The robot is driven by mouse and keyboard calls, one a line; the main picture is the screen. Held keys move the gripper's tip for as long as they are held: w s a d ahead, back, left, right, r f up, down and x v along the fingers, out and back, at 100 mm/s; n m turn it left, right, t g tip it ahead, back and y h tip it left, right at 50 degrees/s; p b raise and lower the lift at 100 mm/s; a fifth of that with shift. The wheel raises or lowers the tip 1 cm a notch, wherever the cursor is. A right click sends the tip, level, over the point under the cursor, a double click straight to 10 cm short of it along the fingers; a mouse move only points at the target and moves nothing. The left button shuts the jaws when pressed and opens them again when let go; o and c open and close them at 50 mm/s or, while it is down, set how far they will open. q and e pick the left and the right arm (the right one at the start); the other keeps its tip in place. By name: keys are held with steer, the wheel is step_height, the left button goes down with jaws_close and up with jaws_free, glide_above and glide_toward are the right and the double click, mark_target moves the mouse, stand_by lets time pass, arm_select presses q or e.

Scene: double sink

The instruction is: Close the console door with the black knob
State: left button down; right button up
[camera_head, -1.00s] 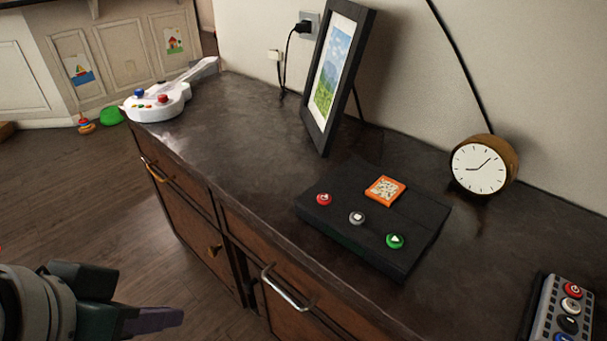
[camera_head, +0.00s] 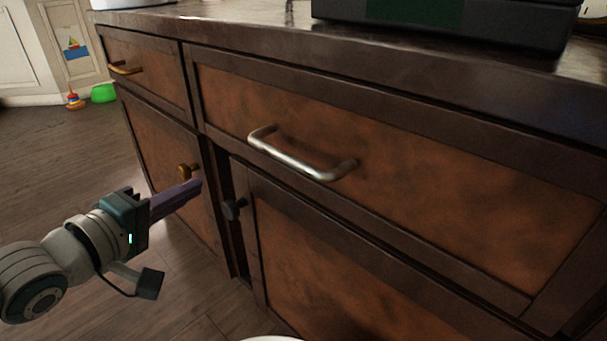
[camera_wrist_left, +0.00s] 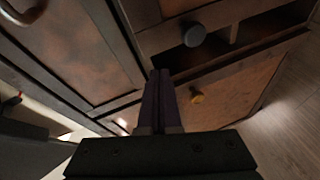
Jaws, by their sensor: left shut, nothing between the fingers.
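The console door (camera_head: 330,285) with the black knob (camera_head: 232,208) is at the lower middle of the head view. It stands slightly ajar, with a dark gap along its left edge. The black knob also shows at the top of the left wrist view (camera_wrist_left: 194,34). My left gripper (camera_head: 197,187) is shut and empty, its purple fingers pointing toward the console front, left of the black knob and close to the brass knob (camera_head: 187,170). In the left wrist view the fingertips (camera_wrist_left: 160,73) appear apart from both knobs. My right gripper is not in view.
Above the door is a drawer with a silver handle (camera_head: 300,155); another drawer with a brass handle (camera_head: 125,69) is farther left. A black box (camera_head: 480,22) sits on the countertop.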

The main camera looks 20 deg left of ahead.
arm_select(q)
steer(key=a+f+n+t+b, duration=0.2)
steer(key=a+f+n+b, duration=0.15)
steer(key=f+b, duration=0.25)
steer(key=w+d+b, duration=0.3)
steer(key=w+b, duration=0.3)
steer(key=w, duration=0.3)
steer(key=shift+d+r, duration=0.2)
steer(key=shift+r, duration=0.1)
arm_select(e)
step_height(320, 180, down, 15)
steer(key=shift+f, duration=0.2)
arm_select(q)
steer(key=shift+w+m, duration=0.15)
steer(key=shift+m, duration=0.1)
